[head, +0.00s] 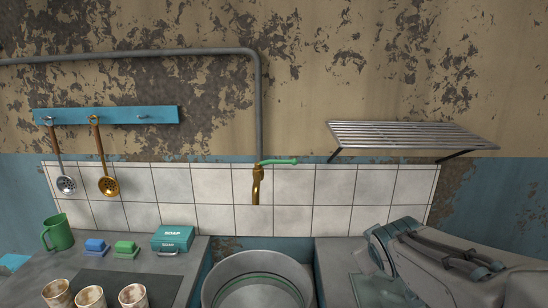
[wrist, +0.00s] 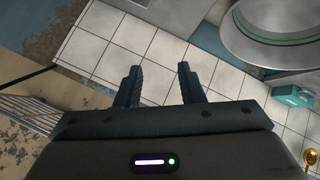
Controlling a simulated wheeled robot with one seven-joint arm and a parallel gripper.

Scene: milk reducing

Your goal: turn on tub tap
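The tap (head: 257,185) is brass, with a downward spout and a green lever handle (head: 280,162) pointing right. It is fixed to a grey pipe on the tiled wall, above the round grey tub (head: 258,262). The tub also shows at the upper right of the wrist view (wrist: 240,45). My gripper (wrist: 161,88) is open and empty, its two dark fingers apart in front of white tiles. The tap does not show in the wrist view. In the head view my arm is at the lower right, and I cannot make out the fingertips there.
A slatted metal shelf (head: 410,136) juts from the wall right of the tap. A blue rack (head: 106,115) with hanging utensils is at left. A green soap box (head: 172,239), sponges, a green mug (head: 57,232) and several cups stand on the left counter. Space before the tap is clear.

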